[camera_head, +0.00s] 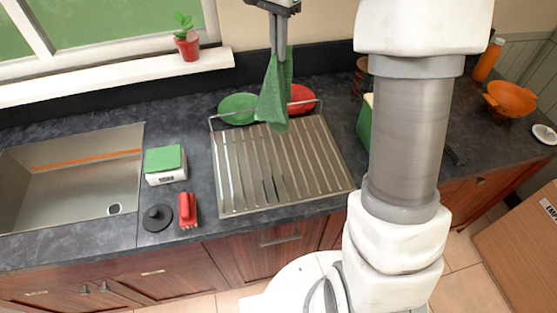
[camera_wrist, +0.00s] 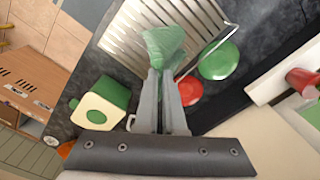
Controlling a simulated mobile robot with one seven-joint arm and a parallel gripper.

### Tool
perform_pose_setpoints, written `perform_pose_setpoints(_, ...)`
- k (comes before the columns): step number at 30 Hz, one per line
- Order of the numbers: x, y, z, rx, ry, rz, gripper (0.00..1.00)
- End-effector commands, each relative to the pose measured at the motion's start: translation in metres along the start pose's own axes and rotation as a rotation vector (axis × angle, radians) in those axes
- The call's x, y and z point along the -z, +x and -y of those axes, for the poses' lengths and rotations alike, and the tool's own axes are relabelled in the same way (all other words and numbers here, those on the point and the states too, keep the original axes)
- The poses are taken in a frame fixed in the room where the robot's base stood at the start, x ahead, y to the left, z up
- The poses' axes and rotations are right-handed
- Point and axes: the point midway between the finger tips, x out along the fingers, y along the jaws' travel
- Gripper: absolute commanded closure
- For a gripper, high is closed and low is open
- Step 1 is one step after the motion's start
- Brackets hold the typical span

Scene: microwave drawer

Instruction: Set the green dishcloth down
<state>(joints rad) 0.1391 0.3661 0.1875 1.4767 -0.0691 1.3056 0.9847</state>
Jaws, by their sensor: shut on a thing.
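The green dishcloth (camera_head: 273,93) hangs from my gripper (camera_head: 279,52) above the back part of the metal drying rack (camera_head: 235,182). My gripper is shut on the cloth's upper part, and the cloth drapes down below the fingers. In the wrist view the cloth (camera_wrist: 163,45) shows beyond the fingertips of my gripper (camera_wrist: 160,80), over the slatted rack (camera_wrist: 118,45). The cloth partly hides the rack's back edge and the plates behind it. I cannot tell whether its lower end touches the rack.
A green plate (camera_head: 236,108) and a red plate (camera_head: 301,98) are at the rack's back. A sink (camera_head: 70,180), a green-topped scale (camera_head: 165,166) and a red object (camera_head: 187,210) are left. A green box (camera_head: 365,122) stands right. The rack's front slats are clear.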

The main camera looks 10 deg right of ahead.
Motion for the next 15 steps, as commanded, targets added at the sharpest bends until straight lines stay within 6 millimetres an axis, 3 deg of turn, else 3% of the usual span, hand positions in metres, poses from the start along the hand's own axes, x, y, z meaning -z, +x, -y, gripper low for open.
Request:
perform_pose_setpoints(1, 0.000, 0.017, 0.000, -0.001, 0.000, 0.001, 1.00)
perform_pose_setpoints(6, 0.000, 0.041, 0.000, 0.000, 0.000, 0.000, 1.00)
perform_pose_setpoints(15, 0.000, 0.064, 0.000, 0.000, -0.001, 0.000, 1.00)
